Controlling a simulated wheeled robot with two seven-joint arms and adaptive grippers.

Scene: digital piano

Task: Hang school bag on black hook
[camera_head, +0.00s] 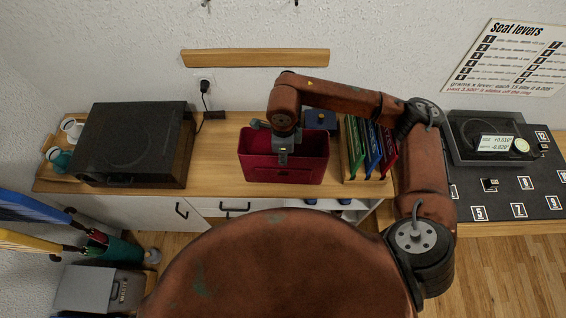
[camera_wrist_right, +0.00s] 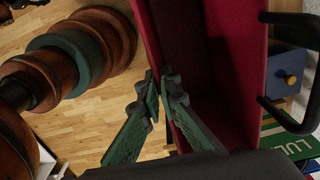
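The school bag (camera_head: 283,173) is a dark red, open-topped box shape on the wooden cabinet top, below my right arm. My right gripper (camera_head: 282,155) points down at its front wall. In the right wrist view the bag (camera_wrist_right: 208,45) shows its dark inside, and a black loop like a handle stands at its far side. There the right gripper's fingertips (camera_wrist_right: 162,82) are close together with the bag's wall edge between them. Small dark hooks (camera_head: 207,3) (camera_head: 296,3) show at the wall's top edge; which is the black hook is unclear. My left gripper is out of view.
A wooden wall strip (camera_head: 255,58) and a plugged cable are behind. A dark board with a scale (camera_head: 493,140) is farther right.

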